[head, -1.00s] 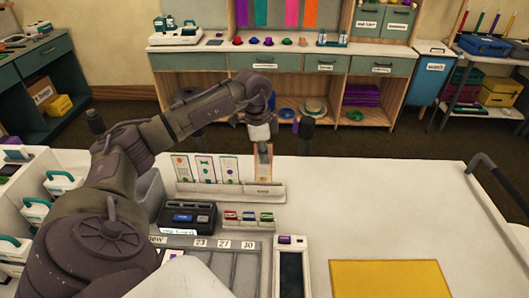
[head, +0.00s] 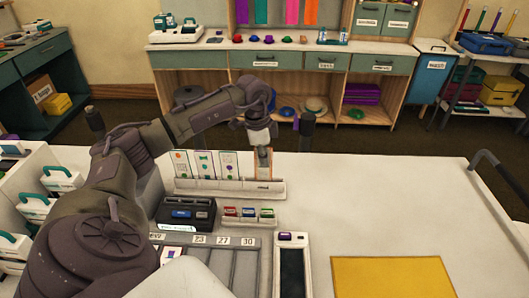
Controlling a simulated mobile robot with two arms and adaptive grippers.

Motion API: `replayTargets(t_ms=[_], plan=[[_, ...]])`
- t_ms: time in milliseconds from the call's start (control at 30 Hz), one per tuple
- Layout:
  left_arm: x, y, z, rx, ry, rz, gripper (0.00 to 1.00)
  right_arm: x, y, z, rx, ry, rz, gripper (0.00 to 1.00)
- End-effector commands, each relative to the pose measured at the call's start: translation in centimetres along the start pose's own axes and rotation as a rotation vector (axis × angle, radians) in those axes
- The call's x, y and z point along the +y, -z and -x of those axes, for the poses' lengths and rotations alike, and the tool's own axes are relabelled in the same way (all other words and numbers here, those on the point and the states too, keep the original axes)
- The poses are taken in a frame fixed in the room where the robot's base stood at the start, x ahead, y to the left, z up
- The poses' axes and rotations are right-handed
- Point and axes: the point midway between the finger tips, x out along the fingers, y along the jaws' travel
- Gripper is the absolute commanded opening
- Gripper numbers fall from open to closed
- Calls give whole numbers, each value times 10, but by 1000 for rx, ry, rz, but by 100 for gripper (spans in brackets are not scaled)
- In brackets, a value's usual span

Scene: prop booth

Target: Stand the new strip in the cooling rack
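The cooling rack (head: 225,190) is a long white holder near the back left of the white worktop. Several strips stand in it; the three white ones with small coloured pictures (head: 182,164) (head: 204,164) (head: 228,165) are upright on its left and middle. The new strip (head: 264,173) is tan-edged and upright at the rack's right end, its lower edge at or behind the rack's front wall. My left gripper (head: 263,149) comes down from above and appears shut on its upper part, hiding much of it. Whether the strip is fully seated cannot be told. My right gripper is not in view.
A black device (head: 187,214) and a small holder of coloured cards (head: 248,214) stand just in front of the rack. A numbered tray (head: 215,262), a white-framed device (head: 292,265) and a yellow sheet (head: 392,277) lie nearer. The worktop right of the rack is clear.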

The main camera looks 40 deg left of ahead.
Motion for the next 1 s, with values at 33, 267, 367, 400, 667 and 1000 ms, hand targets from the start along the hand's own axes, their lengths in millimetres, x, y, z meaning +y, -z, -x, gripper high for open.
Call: replayTargets(t_ms=[33,267,367,400,667,1000], plan=[[0,0,-3,0,0,0,0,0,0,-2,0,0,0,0],[0,-2,-11,2,0,0,0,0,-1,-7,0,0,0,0],[0,-2,-14,2,0,0,0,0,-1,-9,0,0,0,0],[0,-2,-16,2,0,0,0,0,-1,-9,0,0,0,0],[0,-3,-19,3,0,0,0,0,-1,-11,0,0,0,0],[0,-3,-18,3,0,0,20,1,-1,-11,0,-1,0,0]])
